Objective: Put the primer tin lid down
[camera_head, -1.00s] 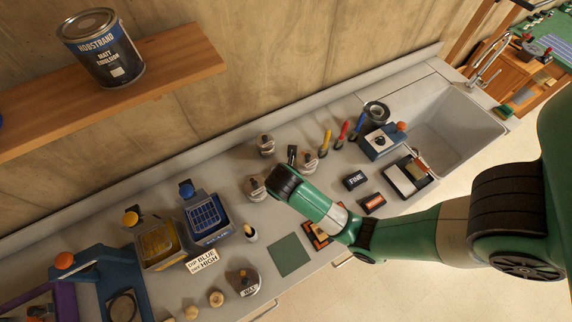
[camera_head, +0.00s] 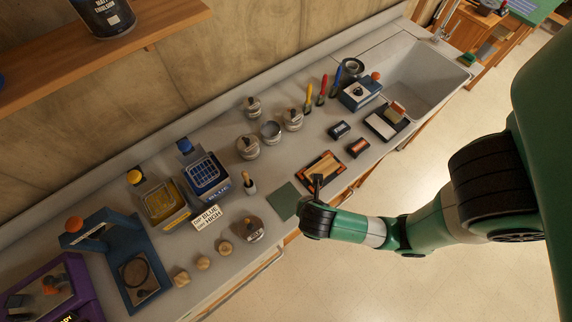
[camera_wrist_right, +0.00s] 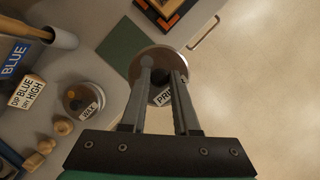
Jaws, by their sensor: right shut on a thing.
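The primer tin lid (camera_wrist_right: 143,62) is a round metallic disc with a dark knob and a label reading "PRI". My right gripper (camera_wrist_right: 162,76) is shut on its knob. In the wrist view the lid overlaps the right side of the green mat (camera_wrist_right: 122,48) near the counter's front edge; I cannot tell whether it touches anything below. In the head view my right gripper (camera_head: 318,184) is just right of the green mat (camera_head: 283,200), and I cannot make out the lid there. An open tin (camera_head: 271,132) stands farther back among lidded tins. My left gripper is not in view.
An orange-framed tray (camera_head: 321,170) is close on the right. Blue (camera_head: 207,175) and yellow (camera_head: 162,202) paint trays stand at the left. The sink (camera_head: 425,75) is far right.

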